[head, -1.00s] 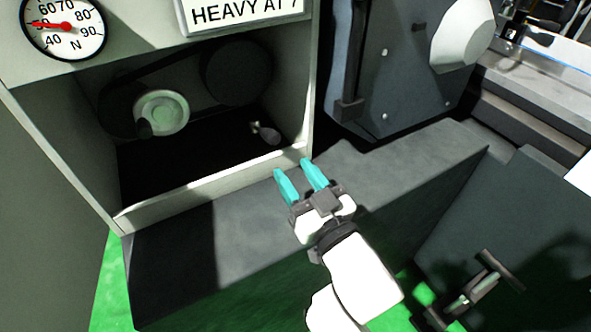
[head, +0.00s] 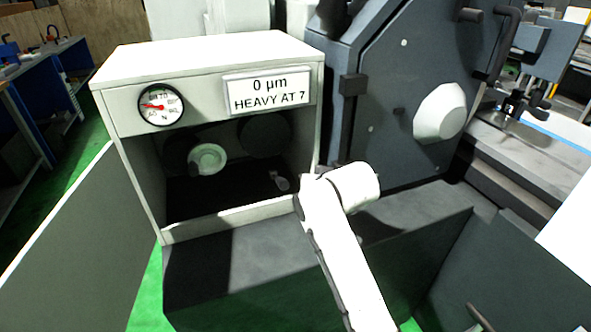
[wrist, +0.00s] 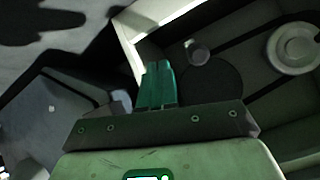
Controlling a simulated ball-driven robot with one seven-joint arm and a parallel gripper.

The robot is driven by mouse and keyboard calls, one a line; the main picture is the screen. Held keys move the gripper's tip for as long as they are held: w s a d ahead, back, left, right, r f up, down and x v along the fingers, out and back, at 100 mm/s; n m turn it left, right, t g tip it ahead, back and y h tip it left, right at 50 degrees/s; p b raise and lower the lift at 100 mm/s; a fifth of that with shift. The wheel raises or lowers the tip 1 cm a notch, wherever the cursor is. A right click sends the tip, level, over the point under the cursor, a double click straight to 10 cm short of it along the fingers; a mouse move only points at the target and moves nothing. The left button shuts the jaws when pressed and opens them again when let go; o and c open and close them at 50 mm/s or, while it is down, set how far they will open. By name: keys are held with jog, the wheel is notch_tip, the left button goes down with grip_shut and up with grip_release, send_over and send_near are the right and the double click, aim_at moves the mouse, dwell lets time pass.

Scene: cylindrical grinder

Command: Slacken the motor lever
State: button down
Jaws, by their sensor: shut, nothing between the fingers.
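A small grey lever with a rounded end (head: 281,182), which looks like the motor lever, sits on the dark floor of the open machine box, at its right side. It also shows in the wrist view (wrist: 197,53), beyond my fingertips and to the right of them. My gripper (wrist: 157,72) has its teal fingers together with nothing between them. The fingers point toward the box and appear apart from the lever. In the head view the gripper is hidden behind my white arm, near the box's right front edge.
Inside the box are a pale green pulley (head: 207,159) and a dark wheel (head: 264,137). The box's front sill (head: 230,217) and right wall bound the opening. Above are a dial (head: 161,105) and a sign (head: 268,91) reading "0 µm HEAVY AT 7". A dark grinder housing (head: 400,110) stands right.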

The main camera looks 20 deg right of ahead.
notch_tip(320, 180, up, 8)
jog(key=w+f+g+y+p, duration=0.1)
jog(key=w+g+p, duration=0.1)
jog(key=p, duration=0.1)
jog(key=n+g+y+p, duration=0.1)
jog(key=n+g+p, duration=0.1)
jog(key=g+p, duration=0.1)
send_near(283, 179)
jog(key=p+x, duration=0.2)
jog(key=x, duration=0.2)
jog(key=shift+d, duration=0.1)
jog(key=shift+s+f+p, duration=0.1)
jog(key=shift+f+p, duration=0.2)
jog(key=shift+f, duration=0.25)
